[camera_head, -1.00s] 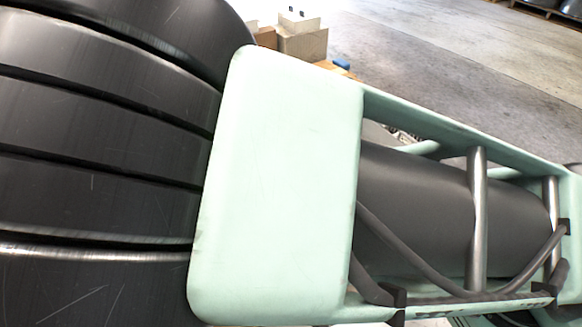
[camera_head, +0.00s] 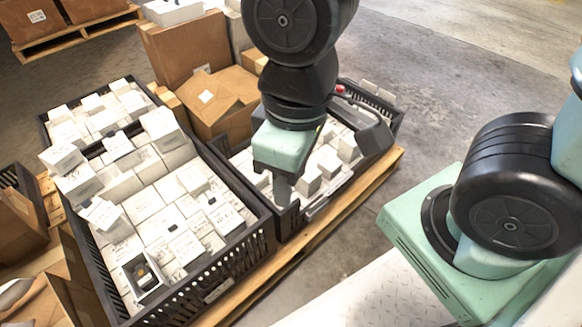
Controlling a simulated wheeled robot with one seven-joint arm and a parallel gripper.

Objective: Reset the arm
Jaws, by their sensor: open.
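My arm reaches down over the right-hand black crate (camera_head: 388,112). My gripper (camera_head: 298,196) is at its end, under a mint-green wrist part. It is low at the front of this crate, near its front wall and the white boxes inside. The gripper is open. One grey finger shows clearly; the other is hard to make out. I see nothing held, though the area between the fingers is partly hidden.
A larger black crate (camera_head: 240,242) full of small white boxes stands to the left on the same wooden pallet (camera_head: 262,285). Cardboard boxes (camera_head: 185,48) stand behind. Another loaded pallet (camera_head: 72,35) is at the back left. Concrete floor is clear at the upper right.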

